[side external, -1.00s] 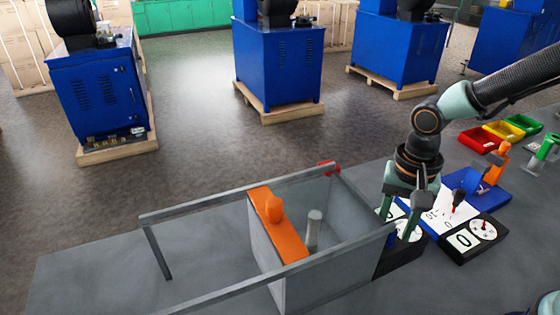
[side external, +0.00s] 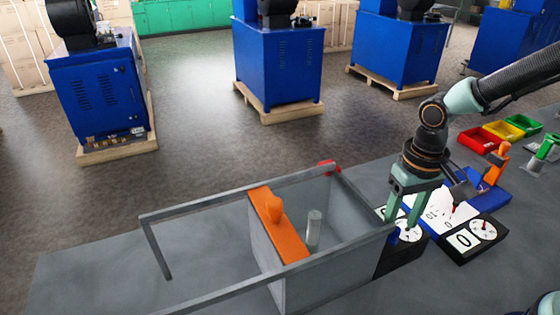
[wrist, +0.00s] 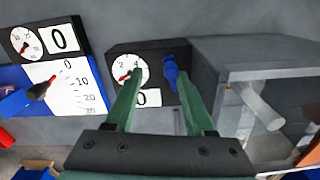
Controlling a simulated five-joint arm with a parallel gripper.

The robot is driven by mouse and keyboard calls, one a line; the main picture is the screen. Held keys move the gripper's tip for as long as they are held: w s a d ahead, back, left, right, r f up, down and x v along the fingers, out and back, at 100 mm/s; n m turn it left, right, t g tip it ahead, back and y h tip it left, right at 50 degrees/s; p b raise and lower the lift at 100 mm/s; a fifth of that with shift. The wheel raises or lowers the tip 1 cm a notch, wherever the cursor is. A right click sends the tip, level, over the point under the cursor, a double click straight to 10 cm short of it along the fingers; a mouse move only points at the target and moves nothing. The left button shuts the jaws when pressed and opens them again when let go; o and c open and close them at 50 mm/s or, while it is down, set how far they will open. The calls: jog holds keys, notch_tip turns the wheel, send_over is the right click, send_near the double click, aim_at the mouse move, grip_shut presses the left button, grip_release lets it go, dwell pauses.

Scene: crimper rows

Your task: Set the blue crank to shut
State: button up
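The blue crank (wrist: 172,72) sticks up from the right end of a black box (wrist: 152,56) with a round dial and a white "0" panel in the wrist view. My gripper (wrist: 160,78) is open, its green fingers reaching over that box. The crank shows between the fingertips, close beside the right finger; I cannot tell whether they touch. In the side view my gripper (side external: 401,219) points down over the same box (side external: 396,262), and its fingers hide most of the crank.
A second dial box (side external: 473,240) stands to the right in the side view, by a white scale panel (side external: 438,211). A metal-railed enclosure with an orange-topped wall (side external: 284,235) and a grey cylinder (side external: 314,230) lies to the left. Red (side external: 478,141), yellow and green bins stand behind.

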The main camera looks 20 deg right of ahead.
jog(key=shift+w+d+n, duration=0.25)
jog(key=shift+d+n, duration=0.05)
jog(key=shift+n, duration=0.7)
notch_tip(320, 180, up, 12)
jog(key=r, duration=0.1)
jog(key=w+d+r+t, duration=0.1)
jog(key=w, duration=0.6)
jog(key=w+d+r+t, duration=0.1)
jog(key=w, duration=0.6)
jog(key=shift+w+d+r, duration=0.25)
jog(key=shift+w, duration=0.1)
jog(key=s+a+f+n+g, duration=0.1)
jog(key=s+a+f+n, duration=0.1)
jog(key=s+n, duration=0.55)
jog(key=s+a+f+n+g, duration=0.1)
jog(key=s+a+f+n, duration=0.15)
jog(key=s+n, duration=0.5)
jog(key=shift+m, duration=0.3)
jog(key=f, duration=0.7)
jog(key=d+f, duration=0.1)
jog(key=f, duration=0.3)
jog(key=shift+s, duration=0.25)
